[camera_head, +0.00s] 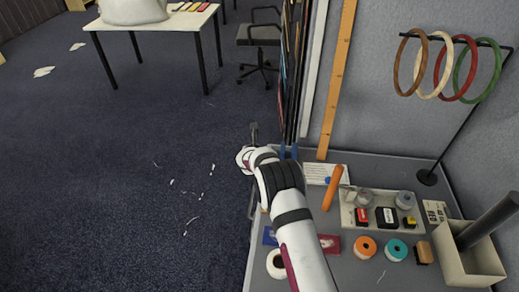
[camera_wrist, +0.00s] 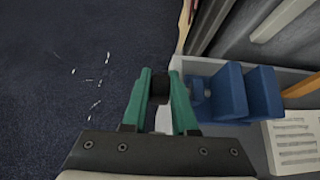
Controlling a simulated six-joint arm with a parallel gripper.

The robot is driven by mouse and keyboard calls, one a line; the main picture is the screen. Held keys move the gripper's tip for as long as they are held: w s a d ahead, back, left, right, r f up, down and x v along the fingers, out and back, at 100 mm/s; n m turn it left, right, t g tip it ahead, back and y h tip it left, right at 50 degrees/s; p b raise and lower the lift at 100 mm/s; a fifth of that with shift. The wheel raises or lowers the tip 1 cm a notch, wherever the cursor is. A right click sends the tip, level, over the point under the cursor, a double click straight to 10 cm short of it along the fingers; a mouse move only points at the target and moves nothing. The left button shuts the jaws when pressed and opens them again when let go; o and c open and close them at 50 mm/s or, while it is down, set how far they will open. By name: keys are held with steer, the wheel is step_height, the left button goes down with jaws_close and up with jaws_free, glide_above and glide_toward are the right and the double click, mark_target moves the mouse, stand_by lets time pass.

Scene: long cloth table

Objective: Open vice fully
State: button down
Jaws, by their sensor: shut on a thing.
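The blue vice (camera_wrist: 228,92) is at the right in the wrist view, with two upright blue jaw blocks and a gap between them. In the head view its blue jaws (camera_head: 294,151) show partly behind my arm. A dark round knob (camera_wrist: 159,88) stands to the left of the vice, out by the table's edge. My gripper (camera_wrist: 160,80) has its two teal fingers shut on this knob, one on each side. The link between knob and vice is partly hidden by the right finger. In the head view my arm hides the fingertips.
Right of the vice lies a printed sheet (camera_wrist: 297,140). The grey table (camera_head: 375,270) also holds an orange handle (camera_head: 332,187), tape rolls and a tray (camera_head: 349,217) of small items. Left of the table edge is open carpet (camera_head: 130,160) with white scraps.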

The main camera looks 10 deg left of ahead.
steer(key=shift+d, duration=0.1)
steer(key=c, duration=1)
jaws_free()
steer(key=shift+r, duration=0.1)
steer(key=v, duration=1.6)
steer(key=w+f+t, duration=0.1)
steer(key=w+f, duration=0.2)
steer(key=w, duration=0.1)
steer(key=w+f+t, duration=0.1)
steer(key=w+f, duration=0.2)
steer(key=w, duration=0.1)
steer(key=w+f+t, duration=0.1)
steer(key=w+f, duration=0.2)
steer(key=w, duration=0.1)
steer(key=shift+w+f, duration=0.2)
steer(key=shift+f, duration=0.1)
